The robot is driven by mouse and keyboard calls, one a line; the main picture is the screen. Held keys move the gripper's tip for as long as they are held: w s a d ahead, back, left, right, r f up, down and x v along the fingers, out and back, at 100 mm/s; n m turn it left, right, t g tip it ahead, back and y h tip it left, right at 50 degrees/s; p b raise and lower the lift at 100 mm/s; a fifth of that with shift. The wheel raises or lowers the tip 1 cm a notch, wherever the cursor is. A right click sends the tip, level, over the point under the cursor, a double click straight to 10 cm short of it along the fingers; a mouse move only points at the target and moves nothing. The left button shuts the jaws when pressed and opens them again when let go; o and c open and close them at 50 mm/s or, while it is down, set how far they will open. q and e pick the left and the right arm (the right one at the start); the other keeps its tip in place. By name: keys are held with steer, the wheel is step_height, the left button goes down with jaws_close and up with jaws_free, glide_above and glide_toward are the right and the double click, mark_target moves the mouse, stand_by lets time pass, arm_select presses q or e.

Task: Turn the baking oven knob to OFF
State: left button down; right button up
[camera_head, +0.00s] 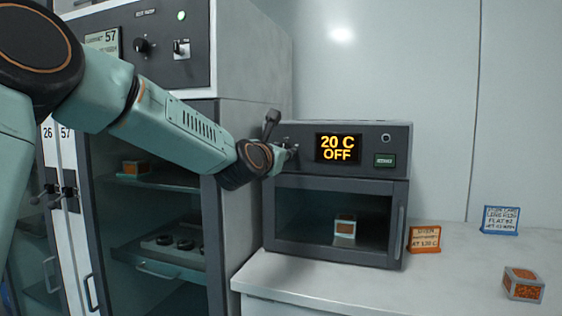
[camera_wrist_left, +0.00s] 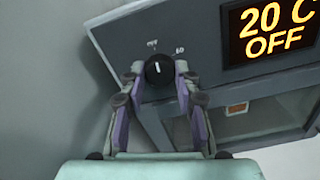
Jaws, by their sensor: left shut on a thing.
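The baking oven (camera_head: 332,262) stands on the white counter with its glass door closed. Its display (camera_head: 338,148) reads "20 C OFF" and also shows in the left wrist view (camera_wrist_left: 262,32). In the left wrist view the black oven knob (camera_wrist_left: 159,70) sits between the fingertips of my left gripper (camera_wrist_left: 158,74). The gripper is shut on it. The knob's white line points up, close to the OFF mark and away from the 60 mark. In the head view my left arm reaches in from the left and its wrist largely hides the knob. My right gripper is not in view.
A small box (camera_head: 345,226) is inside the oven. A tall cabinet (camera_head: 245,60) stands left of the oven. An orange sign (camera_head: 425,238), a blue sign (camera_head: 500,219) and another small box (camera_head: 523,284) are on the counter (camera_head: 455,285) at the right.

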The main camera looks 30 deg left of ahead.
arm_select(q)
steer(key=shift+d+f+n+b, duration=0.1)
steer(key=shift+f+n+b, duration=0.05)
steer(key=shift+n+b, duration=0.3)
stand_by(0.3)
steer(key=c, duration=1)
jaws_free()
step_height(320, 180, up, 10)
steer(key=shift+r, duration=0.15)
